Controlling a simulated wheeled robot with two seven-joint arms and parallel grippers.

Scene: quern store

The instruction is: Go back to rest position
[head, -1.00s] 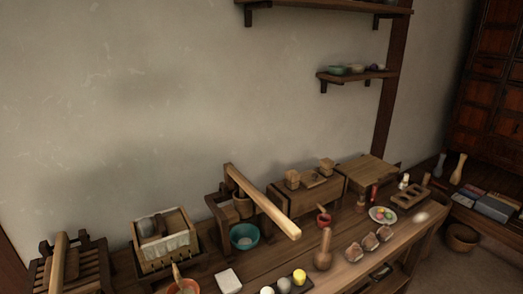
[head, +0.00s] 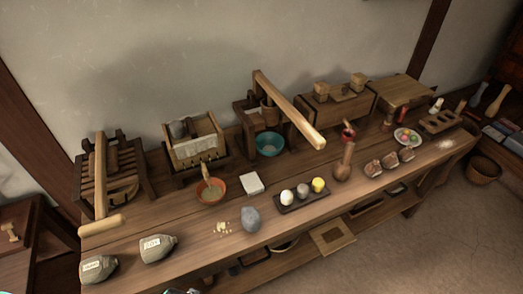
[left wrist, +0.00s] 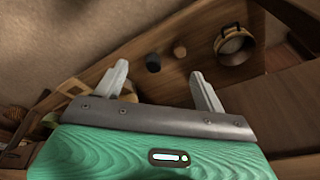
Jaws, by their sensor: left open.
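My left gripper (left wrist: 163,90) shows in the left wrist view. Its two pale fingers are spread apart with nothing between them. My right gripper is not in any view.
A long wooden bench (head: 215,240) crosses the head view, holding two labelled sacks (head: 158,248), a grey stone (head: 251,219), an orange bowl (head: 211,191), a teal bowl (head: 270,144), a tray of balls (head: 302,203) and wooden presses. Open floor (head: 430,240) lies at the front right.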

